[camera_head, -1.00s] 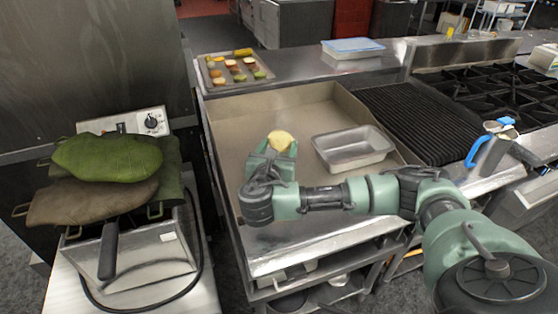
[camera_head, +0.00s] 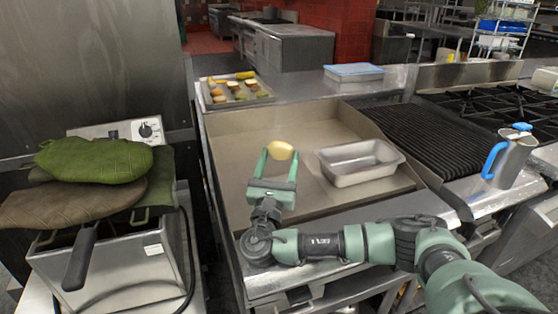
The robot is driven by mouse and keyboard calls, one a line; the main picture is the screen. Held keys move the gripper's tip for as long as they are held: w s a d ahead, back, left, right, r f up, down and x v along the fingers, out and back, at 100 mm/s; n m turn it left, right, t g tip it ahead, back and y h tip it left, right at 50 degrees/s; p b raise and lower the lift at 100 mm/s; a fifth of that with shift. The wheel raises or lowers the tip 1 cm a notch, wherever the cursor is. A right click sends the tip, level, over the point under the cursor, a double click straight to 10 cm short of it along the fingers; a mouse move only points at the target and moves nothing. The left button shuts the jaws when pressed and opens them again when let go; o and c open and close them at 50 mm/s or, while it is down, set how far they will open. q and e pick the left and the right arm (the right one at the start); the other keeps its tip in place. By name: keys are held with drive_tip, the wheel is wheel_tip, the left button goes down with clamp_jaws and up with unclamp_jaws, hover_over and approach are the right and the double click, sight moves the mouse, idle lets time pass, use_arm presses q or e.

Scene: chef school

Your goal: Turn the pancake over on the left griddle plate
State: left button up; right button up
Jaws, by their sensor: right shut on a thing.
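The left griddle plate (camera_head: 225,150) is the flat, smooth metal surface in the middle of the head view. The pancake (camera_head: 280,150) is a small, pale yellow round piece over this plate, left of a metal pan. My right gripper (camera_head: 279,157) reaches away from me over the plate, with its two green fingers on either side of the pancake. It is shut on the pancake at the fingertips. Whether the pancake touches the plate or hangs just above it, I cannot tell. My left gripper is not in view.
The empty rectangular metal pan (camera_head: 358,162) stands on the plate close to the right of the pancake. A ribbed grill (camera_head: 420,125) lies farther right, with a blue-handled jug (camera_head: 513,158) beyond. A food tray (camera_head: 236,100) sits behind. The plate's left side is clear.

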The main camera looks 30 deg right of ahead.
drive_tip(key=o, duration=1.4)
drive_tip(key=shift+o, duration=0.2)
drive_tip(key=shift+s+a+r+p, duration=0.1)
drive_tip(key=shift+s+a+p, duration=0.5)
drive_tip(key=shift+a+p, duration=0.1)
drive_tip(key=s+a+p, duration=0.4)
drive_tip(key=s+a, duration=0.1)
drive_tip(key=shift+s+r, duration=0.15)
drive_tip(key=shift+s, duration=0.15)
